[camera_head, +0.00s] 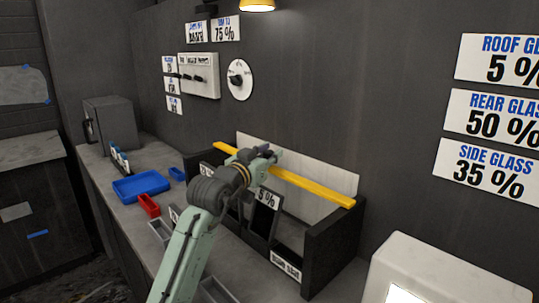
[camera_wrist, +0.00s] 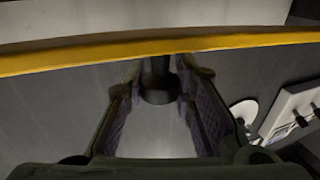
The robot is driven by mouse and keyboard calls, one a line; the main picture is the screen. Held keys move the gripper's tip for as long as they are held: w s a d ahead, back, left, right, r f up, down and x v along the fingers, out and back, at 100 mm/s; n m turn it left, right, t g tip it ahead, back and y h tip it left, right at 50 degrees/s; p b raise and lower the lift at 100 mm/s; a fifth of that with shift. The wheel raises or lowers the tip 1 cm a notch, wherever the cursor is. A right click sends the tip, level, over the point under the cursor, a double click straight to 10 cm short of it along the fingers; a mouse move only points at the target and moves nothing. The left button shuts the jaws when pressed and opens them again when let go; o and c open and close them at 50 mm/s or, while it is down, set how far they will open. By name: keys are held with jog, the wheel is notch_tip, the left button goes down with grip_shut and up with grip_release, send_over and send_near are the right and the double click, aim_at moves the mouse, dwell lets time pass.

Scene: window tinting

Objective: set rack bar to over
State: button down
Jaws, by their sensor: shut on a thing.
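The rack bar (camera_head: 312,188) is a long yellow bar lying across the top of a dark rack (camera_head: 333,235). My gripper (camera_head: 268,156) is at the bar, left of its middle in the head view, and hides part of it. In the wrist view the yellow bar (camera_wrist: 70,54) crosses the top of the picture. A dark round grip (camera_wrist: 158,80) sits just below the bar, between the fingers of my gripper (camera_wrist: 160,95). My gripper is shut on this grip. Its exact contact points are hard to see.
The rack holds dark panels with labels, such as a "5 %" card (camera_head: 265,198). A white board (camera_head: 330,180) stands behind the bar. A blue tray (camera_head: 141,186) and a red bin (camera_head: 149,205) sit to the left. A white box (camera_head: 440,275) is at the lower right.

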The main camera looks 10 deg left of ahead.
jog(key=s+a+b, duration=0.3)
jog(key=s+a, duration=0.2)
jog(key=s, duration=0.2)
jog(key=shift+s+f, duration=0.15)
jog(key=c, duration=1.5)
grip_release()
jog(key=shift+s, duration=0.2)
jog(key=shift+o, duration=0.9)
jog(key=shift+w, duration=0.1)
jog(key=v, duration=1.2)
